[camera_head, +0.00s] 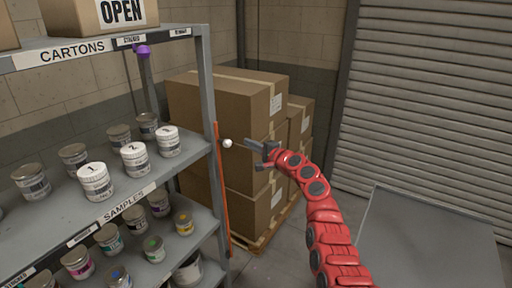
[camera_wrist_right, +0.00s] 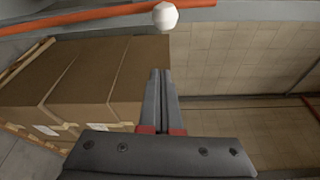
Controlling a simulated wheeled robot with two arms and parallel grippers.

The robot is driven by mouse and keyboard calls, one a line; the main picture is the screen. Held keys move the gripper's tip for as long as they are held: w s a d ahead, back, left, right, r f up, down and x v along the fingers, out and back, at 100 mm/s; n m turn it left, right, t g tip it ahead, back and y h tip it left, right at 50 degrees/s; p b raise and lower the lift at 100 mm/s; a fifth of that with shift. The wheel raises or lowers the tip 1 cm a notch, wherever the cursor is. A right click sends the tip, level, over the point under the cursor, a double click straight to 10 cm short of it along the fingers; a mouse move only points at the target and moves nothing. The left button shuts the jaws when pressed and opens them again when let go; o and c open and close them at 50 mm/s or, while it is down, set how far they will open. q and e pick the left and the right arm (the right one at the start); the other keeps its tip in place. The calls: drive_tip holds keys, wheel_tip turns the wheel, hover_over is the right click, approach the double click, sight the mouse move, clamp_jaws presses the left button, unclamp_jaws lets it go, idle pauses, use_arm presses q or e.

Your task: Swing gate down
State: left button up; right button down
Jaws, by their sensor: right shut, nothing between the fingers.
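The gate is an orange bar (camera_head: 222,195) that stands nearly upright beside the right post of the shelf rack. A white ball knob (camera_head: 227,143) sits near its upper end. In the right wrist view the orange bar (camera_wrist_right: 110,14) crosses the top, with the white knob (camera_wrist_right: 165,16) in front of it. My right gripper (camera_head: 248,143) is shut and empty, just right of the knob with a small gap. In the wrist view its closed fingertips (camera_wrist_right: 160,72) point toward the knob and stay apart from it. My left gripper is out of view.
The grey rack (camera_head: 207,85) holds several cans and white numbered tubs. Stacked cartons (camera_head: 225,105) on a pallet stand behind the bar and my right gripper. A grey flat surface (camera_head: 425,240) is at the lower right, before a roller shutter (camera_head: 430,100).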

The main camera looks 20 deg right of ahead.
drive_tip(key=a+p, duration=0.1)
drive_tip(key=w+a+p, duration=0.1)
drive_tip(key=a, duration=0.1)
drive_tip(key=a+p, duration=0.1)
drive_tip(key=p, duration=0.1)
drive_tip(key=shift+w+a+r, duration=0.15)
drive_tip(key=shift+w, duration=0.2)
idle(0.3)
drive_tip(key=shift+a, duration=0.1)
